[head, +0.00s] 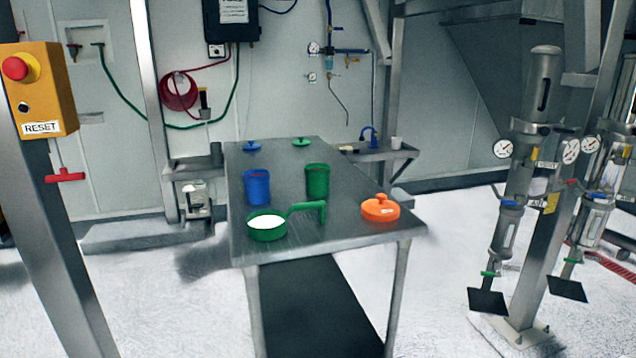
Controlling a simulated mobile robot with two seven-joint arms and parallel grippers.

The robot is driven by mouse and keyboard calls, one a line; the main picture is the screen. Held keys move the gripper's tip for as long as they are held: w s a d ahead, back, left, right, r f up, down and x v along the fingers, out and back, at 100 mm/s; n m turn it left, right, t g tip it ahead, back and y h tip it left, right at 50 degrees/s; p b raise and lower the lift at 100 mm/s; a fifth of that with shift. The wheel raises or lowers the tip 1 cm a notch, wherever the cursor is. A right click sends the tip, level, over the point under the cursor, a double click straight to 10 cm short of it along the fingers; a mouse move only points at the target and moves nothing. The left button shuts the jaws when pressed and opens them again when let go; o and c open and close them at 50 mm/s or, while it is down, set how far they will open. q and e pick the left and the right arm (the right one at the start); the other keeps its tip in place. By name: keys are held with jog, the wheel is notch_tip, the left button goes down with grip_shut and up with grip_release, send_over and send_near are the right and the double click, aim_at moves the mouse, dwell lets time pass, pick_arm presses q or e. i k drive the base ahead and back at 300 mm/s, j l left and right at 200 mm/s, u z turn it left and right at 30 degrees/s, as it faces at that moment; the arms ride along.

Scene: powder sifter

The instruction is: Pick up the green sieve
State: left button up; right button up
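The green sieve (267,234) lies on the grey metal table (322,238), near its front left edge. It is a round green pan with a white inside. Its green handle points to the right and ends in an upright bent part. Neither of my grippers shows in the head view, so I cannot tell their state.
A blue container (257,187) and a green container (317,181) stand behind the sieve. An orange lidded pot (380,208) is at the right. A blue lid (251,146) and a green lid (301,142) lie at the back. A post with a RESET box (40,92) stands at left.

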aim_at(268, 225)
jog(key=u, duration=1.45)
jog(key=i+l, duration=0.1)
jog(key=l, duration=0.2)
jog(key=i+l, duration=0.15)
jog(key=l, duration=0.15)
jog(key=i+l+u, duration=0.1)
jog(key=l, duration=0.2)
